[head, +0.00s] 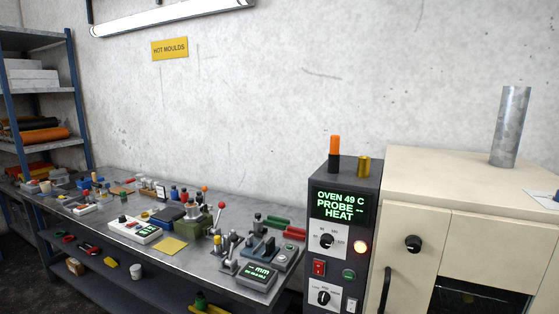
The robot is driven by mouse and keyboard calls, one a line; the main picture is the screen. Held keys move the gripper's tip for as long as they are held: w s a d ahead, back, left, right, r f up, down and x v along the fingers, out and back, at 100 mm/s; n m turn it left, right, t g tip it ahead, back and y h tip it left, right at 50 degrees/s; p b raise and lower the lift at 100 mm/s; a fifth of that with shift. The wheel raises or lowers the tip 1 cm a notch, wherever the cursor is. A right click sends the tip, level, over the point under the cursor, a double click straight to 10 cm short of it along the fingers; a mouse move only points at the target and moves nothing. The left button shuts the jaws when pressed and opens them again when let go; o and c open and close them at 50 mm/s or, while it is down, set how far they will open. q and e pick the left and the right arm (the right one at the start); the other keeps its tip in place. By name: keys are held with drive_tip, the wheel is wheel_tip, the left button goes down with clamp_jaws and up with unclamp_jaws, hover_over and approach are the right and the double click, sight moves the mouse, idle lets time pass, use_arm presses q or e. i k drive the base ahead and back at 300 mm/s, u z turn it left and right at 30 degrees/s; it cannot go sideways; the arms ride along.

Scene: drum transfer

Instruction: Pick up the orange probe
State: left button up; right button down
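An upright orange cylinder with a black lower part, which looks like the orange probe (335,146), stands on top of the dark control box (318,262) near the middle of the head view. I cannot tell whether the black part belongs to it or is a holder. A short brass-coloured cylinder (363,166) stands just to its right. The box display (339,206) reads "OVEN 49 C PROBE -- HEAT". Neither of my grippers is in view.
A cream oven (430,190) stands right of the control box, with a tall metal cylinder (510,126) on top. A long metal bench (90,222) on the left is crowded with small tools and devices. A blue-framed shelf (76,105) stands far left.

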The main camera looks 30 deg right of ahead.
sight(334, 139)
drive_tip(key=z, duration=1.25)
